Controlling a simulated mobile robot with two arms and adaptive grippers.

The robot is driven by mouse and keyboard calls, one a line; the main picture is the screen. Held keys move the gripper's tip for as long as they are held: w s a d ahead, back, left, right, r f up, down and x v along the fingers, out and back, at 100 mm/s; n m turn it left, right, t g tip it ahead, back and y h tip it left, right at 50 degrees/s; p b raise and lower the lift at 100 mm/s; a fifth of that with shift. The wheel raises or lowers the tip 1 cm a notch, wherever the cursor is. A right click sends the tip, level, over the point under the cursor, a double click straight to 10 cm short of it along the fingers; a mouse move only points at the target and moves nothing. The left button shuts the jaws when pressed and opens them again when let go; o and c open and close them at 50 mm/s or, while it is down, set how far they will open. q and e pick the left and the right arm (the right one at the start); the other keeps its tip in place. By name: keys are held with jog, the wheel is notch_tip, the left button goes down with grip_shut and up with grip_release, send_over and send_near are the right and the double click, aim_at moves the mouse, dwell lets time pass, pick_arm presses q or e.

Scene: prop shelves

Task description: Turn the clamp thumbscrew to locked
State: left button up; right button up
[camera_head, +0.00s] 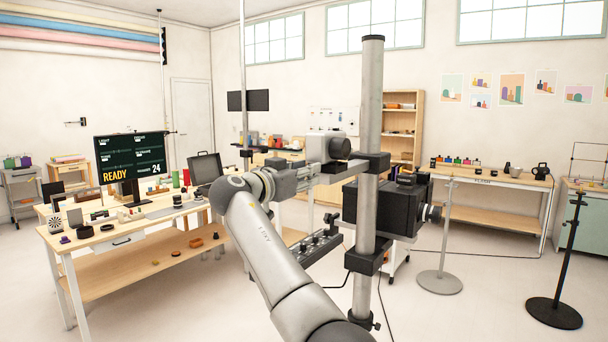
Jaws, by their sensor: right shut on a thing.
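A tall grey post (371,110) stands in front of me. A black clamp (375,162) sits around it, level with my right gripper. My right gripper (335,168) reaches in from the left, its fingers pointing right toward the clamp. It is shut at the clamp's left side, on what appears to be the clamp thumbscrew. The fingers hide the thumbscrew, so I cannot tell how far it is turned. My left gripper is not in view.
A cluttered workbench (110,236) with a monitor (130,160) reading READY stands left. A round-based stand (440,283) is at right.

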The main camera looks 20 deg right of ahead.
jog(key=o, duration=1)
jog(key=shift+w+d, duration=0.1)
jog(key=shift+o, duration=0.2)
jog(key=v, duration=1.2)
